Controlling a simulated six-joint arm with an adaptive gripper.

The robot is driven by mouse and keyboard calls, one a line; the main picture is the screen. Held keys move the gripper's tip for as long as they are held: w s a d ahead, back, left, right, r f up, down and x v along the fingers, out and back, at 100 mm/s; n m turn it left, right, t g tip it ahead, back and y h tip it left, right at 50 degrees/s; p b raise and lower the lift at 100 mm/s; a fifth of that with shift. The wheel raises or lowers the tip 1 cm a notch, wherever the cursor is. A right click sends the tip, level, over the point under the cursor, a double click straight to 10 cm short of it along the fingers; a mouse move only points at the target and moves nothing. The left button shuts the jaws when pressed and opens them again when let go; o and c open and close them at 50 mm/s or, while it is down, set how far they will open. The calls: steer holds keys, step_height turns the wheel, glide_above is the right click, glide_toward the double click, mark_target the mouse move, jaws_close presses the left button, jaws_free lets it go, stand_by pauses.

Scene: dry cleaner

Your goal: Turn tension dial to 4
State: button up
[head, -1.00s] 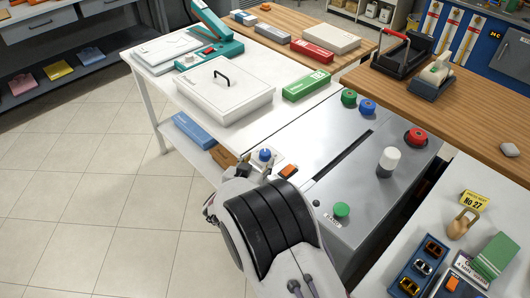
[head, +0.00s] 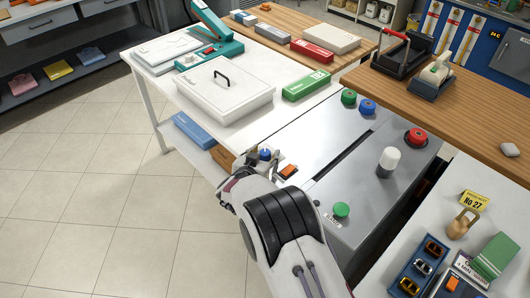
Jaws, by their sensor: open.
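The tension dial (head: 265,154) is a small blue knob on a light plate at the near left corner of the grey metal machine (head: 318,130). Its scale and pointer are too small to read. My gripper (head: 265,160) is open at the dial, with a finger showing on either side of the knob. I cannot tell whether the fingers touch it. My wrist and arm hide the near part of the plate.
An orange switch (head: 288,171) sits just right of the dial. Green (head: 341,209), white (head: 389,160) and red (head: 416,137) controls stand farther right on the machine. A white lidded box (head: 225,90) stands behind on the white table.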

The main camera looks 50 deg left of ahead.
steer(key=shift+w+a, duration=0.1)
steer(key=shift+w, duration=0.1)
steer(key=c, duration=1.1)
steer(key=shift+w+a+r+m+t+h, duration=0.15)
steer(key=shift+m+t+h, duration=0.3)
steer(key=shift+m+h, duration=0.5)
steer(key=shift+w+r+m+t+h, duration=0.1)
steer(key=shift+m+t+h, duration=0.35)
steer(key=shift+m+h, duration=0.5)
steer(key=shift+s+f+m+h, duration=0.1)
steer(key=shift+s+m+h, duration=0.1)
steer(key=shift+m+h, duration=0.35)
steer(key=shift+s, duration=0.1)
